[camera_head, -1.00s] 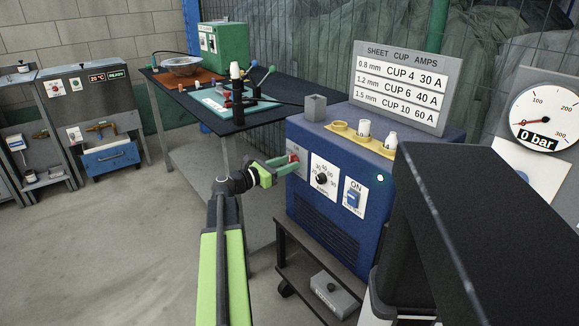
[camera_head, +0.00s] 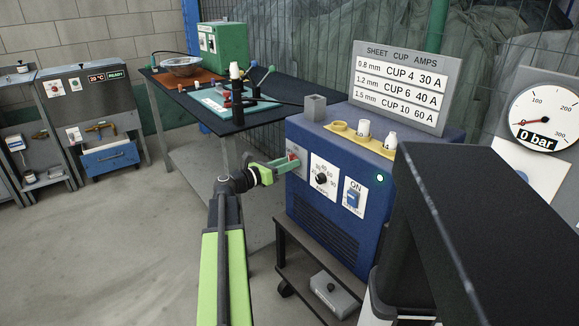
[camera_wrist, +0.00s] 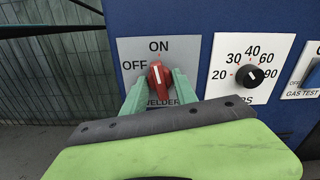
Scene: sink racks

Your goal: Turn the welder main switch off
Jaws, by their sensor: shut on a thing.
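The welder main switch is a red knob (camera_wrist: 158,74) with a white pointer line, on a grey plate (camera_wrist: 190,50) marked ON at the top, OFF at the left and WELDER below. Its pointer stands nearly upright, close to ON, with a slight lean to the left. My gripper (camera_wrist: 157,83) is shut on the knob, one green finger on each side. In the head view my gripper (camera_head: 288,163) reaches the left of the front of the blue welder (camera_head: 330,233). The knob (camera_head: 293,157) shows only as a small red patch there.
Right of the switch are an amps dial (camera_head: 321,179) and a blue gas test rocker (camera_head: 353,198). Cups stand in a yellow holder (camera_head: 372,143) on the welder. A dark table (camera_head: 185,98) stands behind. Open floor (camera_head: 130,240) lies to the left.

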